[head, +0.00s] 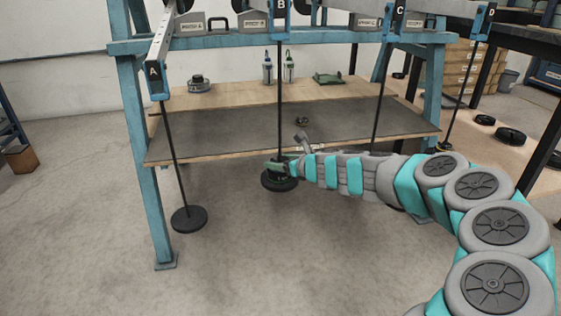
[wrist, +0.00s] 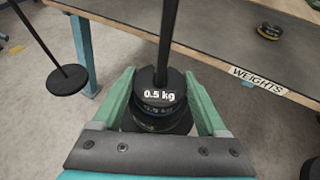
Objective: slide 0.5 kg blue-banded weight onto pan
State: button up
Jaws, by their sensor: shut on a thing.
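My gripper (head: 284,166) has its green fingers closed around a dark disc weight marked 0.5 kg (wrist: 172,83), with the rod between them. The blue band is not clearly visible. Another disc with a 0.5 kg mark (wrist: 158,109) lies directly below it on the same rod. The rod of hanger B (head: 280,90) rises through the stack. The round black pan (head: 279,184) hangs at its foot, just below my gripper. I cannot tell whether the held weight rests on the disc beneath. In the wrist view, the fingers (wrist: 160,88) flank the stack.
The WEIGHTS shelf (head: 225,127) lies just behind, with its front edge close to the rod. A small yellow-marked weight (wrist: 269,31) lies on it. Hanger A's pan (head: 189,219) hangs at the left over open floor. A blue frame post (head: 146,165) stands at the left.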

jog(key=o, duration=1.6)
jog(key=shift+c, duration=0.2)
jog(key=shift+p+v, duration=0.65)
jog(key=shift+v, duration=0.65)
jog(key=shift+p+v, duration=0.95)
jog(key=shift+v, duration=1.25)
